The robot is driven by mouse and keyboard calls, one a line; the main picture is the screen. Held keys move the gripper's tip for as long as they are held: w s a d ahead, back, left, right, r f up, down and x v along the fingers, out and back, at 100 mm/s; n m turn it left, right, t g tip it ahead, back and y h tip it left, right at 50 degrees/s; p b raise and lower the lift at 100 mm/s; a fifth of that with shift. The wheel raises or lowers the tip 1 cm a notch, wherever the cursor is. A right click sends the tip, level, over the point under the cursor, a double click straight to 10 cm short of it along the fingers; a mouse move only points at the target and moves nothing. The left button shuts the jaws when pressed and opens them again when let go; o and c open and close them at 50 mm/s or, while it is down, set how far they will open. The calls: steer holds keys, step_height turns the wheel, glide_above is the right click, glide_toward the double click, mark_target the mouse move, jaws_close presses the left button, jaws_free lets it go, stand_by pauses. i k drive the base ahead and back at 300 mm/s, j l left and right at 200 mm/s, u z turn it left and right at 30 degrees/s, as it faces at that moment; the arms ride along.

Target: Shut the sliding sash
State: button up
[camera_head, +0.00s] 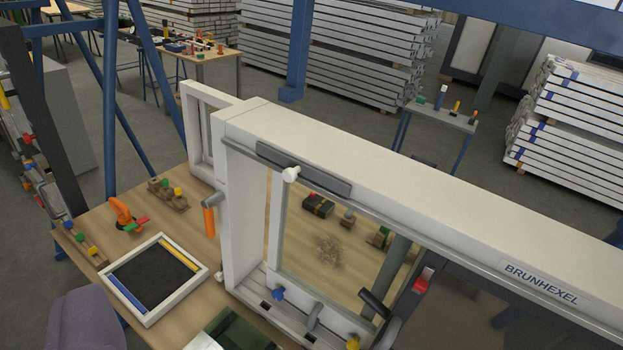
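A large white window frame (430,190) stands on a wooden workbench and runs from the centre to the lower right. A pale inner sash (278,225) seems to sit in its left part, with a narrow strip between it and the left jamb. I cannot tell exactly how far the sash stands open. A dark grey bar (325,180) with a white knob (291,174) lies along the top rail. A black-gripped lever (374,303) is at the lower right of the opening. My gripper is not in view.
The workbench (190,235) holds a white tray frame (186,301), an orange tool (124,214) and small coloured blocks. An orange-gripped handle (209,220) sticks out left of the frame. A red-and-white clip (423,280) sits right of the opening. Blue posts (298,50) stand behind.

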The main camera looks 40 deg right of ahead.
mark_target(321, 309)
steer(key=k+l+z, duration=0.1)
steer(key=z, duration=0.3)
steer(key=k+l+z, duration=0.15)
steer(key=z, duration=0.25)
steer(key=k+l+z, duration=0.1)
steer(key=z, duration=0.3)
steer(key=l, duration=0.1)
